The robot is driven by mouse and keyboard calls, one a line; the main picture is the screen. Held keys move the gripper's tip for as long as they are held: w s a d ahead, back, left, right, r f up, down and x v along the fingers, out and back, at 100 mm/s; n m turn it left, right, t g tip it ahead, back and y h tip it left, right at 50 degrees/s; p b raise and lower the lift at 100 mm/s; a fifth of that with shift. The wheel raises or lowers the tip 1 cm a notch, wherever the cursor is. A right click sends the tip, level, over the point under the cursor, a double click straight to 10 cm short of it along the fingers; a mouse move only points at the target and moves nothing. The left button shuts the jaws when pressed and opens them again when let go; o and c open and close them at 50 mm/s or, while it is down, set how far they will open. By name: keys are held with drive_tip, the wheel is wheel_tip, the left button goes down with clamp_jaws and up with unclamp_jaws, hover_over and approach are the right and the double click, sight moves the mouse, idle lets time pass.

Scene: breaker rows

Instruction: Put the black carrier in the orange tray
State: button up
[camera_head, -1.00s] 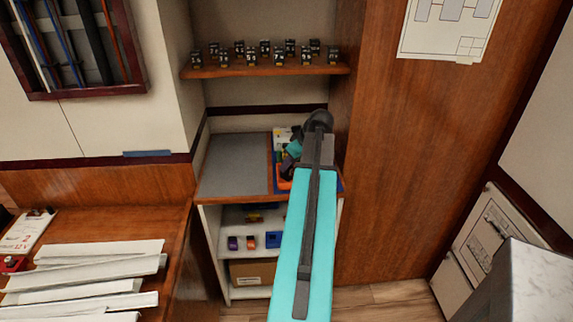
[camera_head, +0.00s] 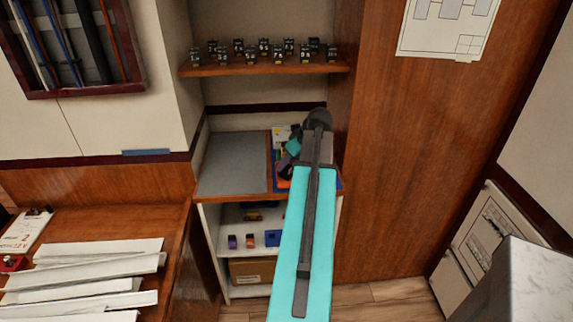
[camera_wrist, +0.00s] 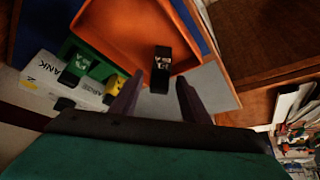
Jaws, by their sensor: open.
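The orange tray (camera_wrist: 115,35) fills the upper middle of the wrist view. In the head view only a small orange patch (camera_head: 284,183) shows beside my arm. A black carrier (camera_wrist: 161,72) with white marks is at the tray's near edge, overlapping its rim in the picture. I cannot tell whether it rests inside the tray or hangs above it. My gripper (camera_wrist: 155,100) is open, its two fingers apart, with the carrier just ahead of the gap between them. In the head view my arm hides most of the tray and the fingers.
A green tray (camera_wrist: 70,48) holding another black piece (camera_wrist: 84,62), a yellow piece (camera_wrist: 117,86) and a white printed card (camera_wrist: 45,78) lie left of the orange tray. Several black carriers stand on the upper shelf (camera_head: 225,70). The grey counter (camera_head: 230,165) is clear at left.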

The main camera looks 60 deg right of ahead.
drive_tip(key=b+v, duration=0.2)
drive_tip(key=v, duration=1)
drive_tip(key=shift+w, duration=0.1)
idle(0.9)
